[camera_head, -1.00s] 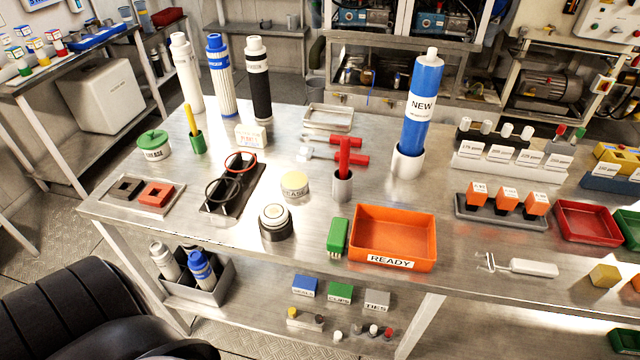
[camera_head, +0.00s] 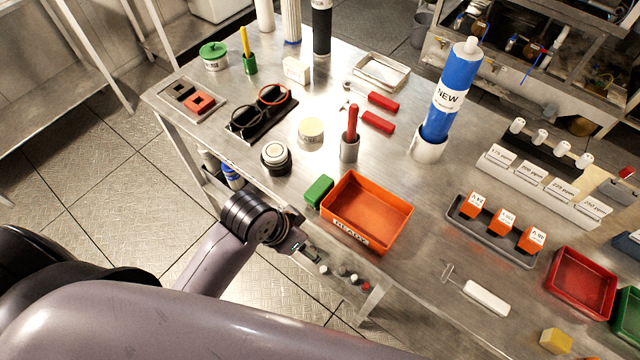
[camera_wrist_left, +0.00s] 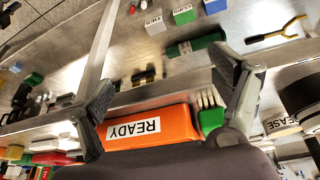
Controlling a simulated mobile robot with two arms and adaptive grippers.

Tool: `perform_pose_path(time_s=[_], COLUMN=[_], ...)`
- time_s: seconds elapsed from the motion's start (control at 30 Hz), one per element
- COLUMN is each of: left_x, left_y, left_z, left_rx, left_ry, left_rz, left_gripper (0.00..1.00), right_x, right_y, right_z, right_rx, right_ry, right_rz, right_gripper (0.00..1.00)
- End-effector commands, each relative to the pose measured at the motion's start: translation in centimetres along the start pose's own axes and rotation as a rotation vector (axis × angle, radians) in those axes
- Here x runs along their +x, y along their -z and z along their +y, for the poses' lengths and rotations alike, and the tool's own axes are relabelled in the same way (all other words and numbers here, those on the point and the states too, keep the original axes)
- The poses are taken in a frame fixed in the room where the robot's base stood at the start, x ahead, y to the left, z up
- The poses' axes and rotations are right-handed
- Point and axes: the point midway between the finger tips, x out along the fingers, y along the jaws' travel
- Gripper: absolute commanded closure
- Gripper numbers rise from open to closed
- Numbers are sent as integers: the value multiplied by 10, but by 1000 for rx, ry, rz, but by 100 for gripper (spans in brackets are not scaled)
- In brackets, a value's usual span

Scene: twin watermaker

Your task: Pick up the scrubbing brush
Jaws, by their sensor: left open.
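The scrubbing brush, a green block (camera_head: 318,190) with pale bristles, lies on the metal table at the left end of the orange READY tray (camera_head: 341,234). In the left wrist view the brush (camera_wrist_left: 211,116) shows its white bristles beside the right-hand finger, and the tray (camera_wrist_left: 150,129) fills the space between the fingers. My left gripper (camera_head: 297,241) is just off the table's front edge, below and in front of the brush, partly hidden by its own wrist. In the left wrist view the left gripper (camera_wrist_left: 168,95) is open and empty. My right gripper is not in view.
A metal cup with a red-handled tool (camera_head: 349,145), a yellowish tin (camera_head: 311,133) and a dark round jar (camera_head: 276,158) stand behind the brush. The table's front edge and a lower shelf with small items lie near my left gripper.

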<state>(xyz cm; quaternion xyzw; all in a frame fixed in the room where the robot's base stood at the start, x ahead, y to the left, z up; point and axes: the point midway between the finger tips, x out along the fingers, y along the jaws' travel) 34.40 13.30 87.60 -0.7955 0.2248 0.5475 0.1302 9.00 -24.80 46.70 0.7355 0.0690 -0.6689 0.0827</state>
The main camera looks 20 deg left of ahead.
Motion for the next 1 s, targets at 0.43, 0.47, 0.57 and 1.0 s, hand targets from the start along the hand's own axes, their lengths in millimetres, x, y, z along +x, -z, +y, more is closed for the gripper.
perform_pose_path(time_s=[0.43,0.47,0.57,1.0], left_x=[-47,-49,-57,-128], left_y=[85,90,110,161], left_z=[30,30,28,-40], left_rx=[505,548,722,1330], left_ry=[-132,-139,-159,-213], left_rz=[34,30,3,-293], left_gripper=[14,14,14,14], right_x=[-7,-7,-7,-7], right_y=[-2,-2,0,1], right_z=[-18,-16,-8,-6], right_rx=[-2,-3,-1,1], right_ry=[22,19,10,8], right_rz=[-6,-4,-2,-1], right_gripper=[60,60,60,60])
